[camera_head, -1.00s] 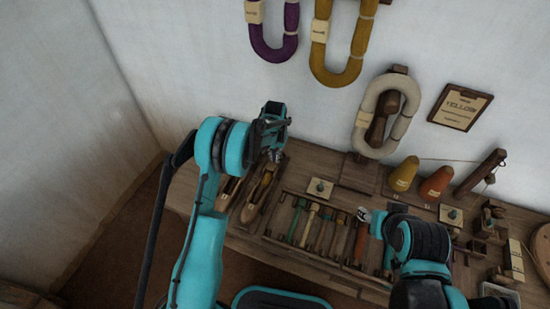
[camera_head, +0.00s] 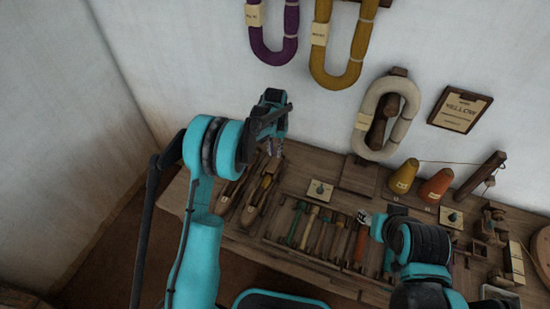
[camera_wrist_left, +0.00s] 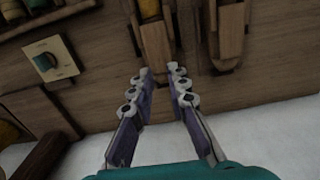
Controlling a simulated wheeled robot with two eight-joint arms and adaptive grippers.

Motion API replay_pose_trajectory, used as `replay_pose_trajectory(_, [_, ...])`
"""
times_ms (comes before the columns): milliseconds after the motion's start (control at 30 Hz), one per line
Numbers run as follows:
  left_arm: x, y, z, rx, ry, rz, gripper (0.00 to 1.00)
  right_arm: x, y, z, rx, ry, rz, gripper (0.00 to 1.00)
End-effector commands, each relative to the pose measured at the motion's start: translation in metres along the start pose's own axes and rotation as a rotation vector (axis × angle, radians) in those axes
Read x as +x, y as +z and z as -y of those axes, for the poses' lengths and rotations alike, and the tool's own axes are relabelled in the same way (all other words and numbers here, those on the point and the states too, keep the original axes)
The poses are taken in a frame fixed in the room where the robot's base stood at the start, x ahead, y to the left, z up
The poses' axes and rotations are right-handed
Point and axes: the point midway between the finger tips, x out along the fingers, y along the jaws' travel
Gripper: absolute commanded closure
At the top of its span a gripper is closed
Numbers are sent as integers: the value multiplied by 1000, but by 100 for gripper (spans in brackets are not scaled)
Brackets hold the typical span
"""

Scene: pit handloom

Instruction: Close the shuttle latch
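Two wooden boat-shaped shuttles lie side by side at the left of the bench. One shuttle (camera_head: 256,206) holds a yellow bobbin; the other (camera_head: 230,192) lies to its left. In the left wrist view the yellow-bobbin shuttle (camera_wrist_left: 153,40) has its end just beyond my fingertips, and the other shuttle (camera_wrist_left: 230,35) is to the right. I cannot make out the latch clearly. My left gripper (camera_head: 274,147) hangs over the wall-side ends of the shuttles. In the wrist view its fingers (camera_wrist_left: 160,88) are apart with nothing between them. My right gripper (camera_head: 372,224) is over the tool tray; its fingers are unclear.
A wooden tray (camera_head: 285,250) of several coloured-handled tools lies right of the shuttles. A small plate with a knob (camera_head: 319,191) sits behind it. Yellow (camera_head: 403,177) and orange cones (camera_head: 435,186) stand farther right. Yarn hanks (camera_head: 343,75) hang on the wall behind.

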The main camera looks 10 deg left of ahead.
Motion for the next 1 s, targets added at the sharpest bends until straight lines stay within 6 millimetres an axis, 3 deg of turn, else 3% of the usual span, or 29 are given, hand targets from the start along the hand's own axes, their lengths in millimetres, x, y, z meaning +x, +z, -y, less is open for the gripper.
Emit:
replay_pose_trajectory(100, [-26, 0, 0, 0, 0, 0, 84, 0, 0, 0, 0, 0, 0, 53])
replay_pose_trajectory(300, [-52, 0, 0, 0, 0, 0, 84, 0, 0, 0, 0, 0, 0, 53])
replay_pose_trajectory(1000, [-65, 3, 0, -3, -1, -8, 84, 0, 0, 0, 0, 0, 0, 53])
